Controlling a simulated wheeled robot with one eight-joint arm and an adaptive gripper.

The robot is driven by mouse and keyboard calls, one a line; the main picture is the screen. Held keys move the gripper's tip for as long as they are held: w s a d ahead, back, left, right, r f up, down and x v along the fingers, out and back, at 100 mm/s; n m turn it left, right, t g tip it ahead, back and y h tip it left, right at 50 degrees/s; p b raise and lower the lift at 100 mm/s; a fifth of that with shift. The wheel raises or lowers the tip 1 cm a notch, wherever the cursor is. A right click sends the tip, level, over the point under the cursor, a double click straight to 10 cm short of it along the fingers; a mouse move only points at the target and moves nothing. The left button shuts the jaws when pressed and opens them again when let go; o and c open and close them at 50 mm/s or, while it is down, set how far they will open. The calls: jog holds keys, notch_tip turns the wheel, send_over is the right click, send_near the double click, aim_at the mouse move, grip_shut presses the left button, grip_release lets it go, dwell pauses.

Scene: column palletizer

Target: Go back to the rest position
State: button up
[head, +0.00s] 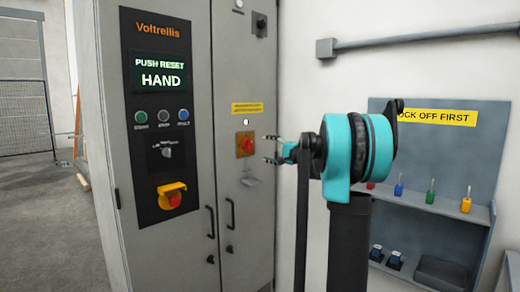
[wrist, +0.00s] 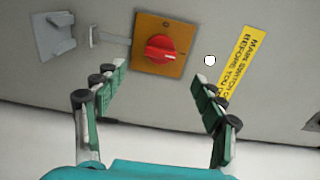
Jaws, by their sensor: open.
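My gripper (head: 270,149) is in front of the grey cabinet door in the head view. In the wrist view my gripper (wrist: 163,84) has its two fingers spread wide, with nothing between them. Beyond the fingertips is a red rotary switch (wrist: 160,48) on an orange plate (wrist: 145,62). The same red switch (head: 247,146) shows in the head view just left of my fingertips. A gap seems to lie between the fingers and the switch. A small round white light (wrist: 210,60) sits beside the plate.
The cabinet (head: 182,240) has a "PUSH RESET HAND" display (head: 160,71), buttons and a red emergency stop (head: 173,197). A lock-off board (head: 445,150) with coloured padlocks is on the wall at right, near my arm. Open floor (head: 45,220) lies at left.

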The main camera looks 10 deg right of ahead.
jog(key=shift+s+d, duration=0.45)
jog(key=shift+s, duration=0.1)
